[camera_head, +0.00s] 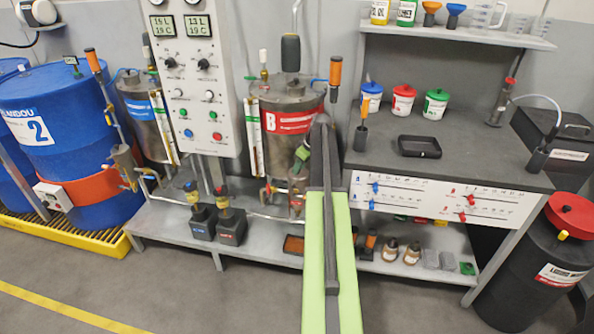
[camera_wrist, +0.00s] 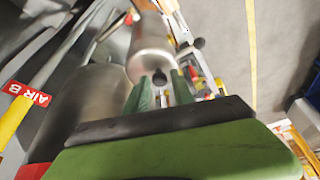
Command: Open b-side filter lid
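In the wrist view, my gripper (camera_wrist: 161,92) has two green fingers with a clear gap between them. A small dark round part (camera_wrist: 159,78) shows in the gap, at the near end of a shiny metal cylinder (camera_wrist: 151,45). This looks like the b-side filter; I cannot tell whether the fingers touch it, or its lid's exact state. In the head view, my green-tipped gripper (camera_head: 299,164) is low at the front right of the metal tank with the red B label (camera_head: 290,122). My own arm hides part of that area.
Thin pipes and valves crowd around the filter. An AIR B label (camera_wrist: 28,94) shows at left in the wrist view. Floor in front is clear.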

